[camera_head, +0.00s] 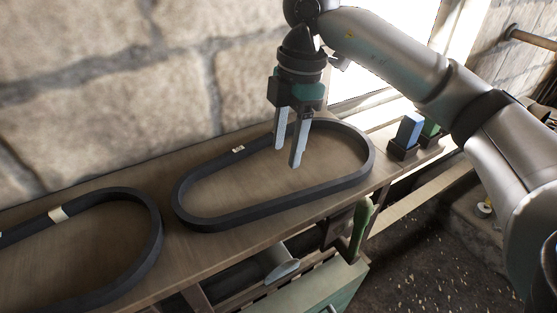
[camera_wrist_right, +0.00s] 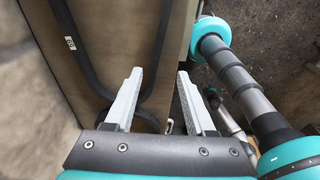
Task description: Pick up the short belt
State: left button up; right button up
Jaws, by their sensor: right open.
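Two dark belts lie flat as loops on a wooden bench. The whole one (camera_head: 228,219) is in the middle of the head view, with a small pale label on its back run. The other belt (camera_head: 147,240) is cut off by the left edge, so I cannot compare their full lengths. My right gripper (camera_head: 288,160) is open and empty, pointing down above the far part of the whole belt's loop. In the right wrist view a labelled dark belt (camera_wrist_right: 83,70) runs beyond the open fingers, which appear apart from it. My left gripper is out of view.
The bench (camera_head: 180,270) stands against a stone wall (camera_head: 100,90). A blue block (camera_head: 408,130) in a dark holder and a green block (camera_head: 431,129) stand at its right end. A green-handled tool (camera_head: 360,225) is by the bench's front edge.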

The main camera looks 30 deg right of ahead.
jog(key=d+r+m+h, duration=0.1)
jog(key=d, duration=0.2)
send_over(301, 194)
notch_tip(301, 194, down, 10)
jog(key=shift+r+b, duration=0.2)
jog(key=shift+b, duration=0.2)
jog(key=shift+f, duration=2.75)
jog(key=shift+d, duration=0.1)
grip_shut()
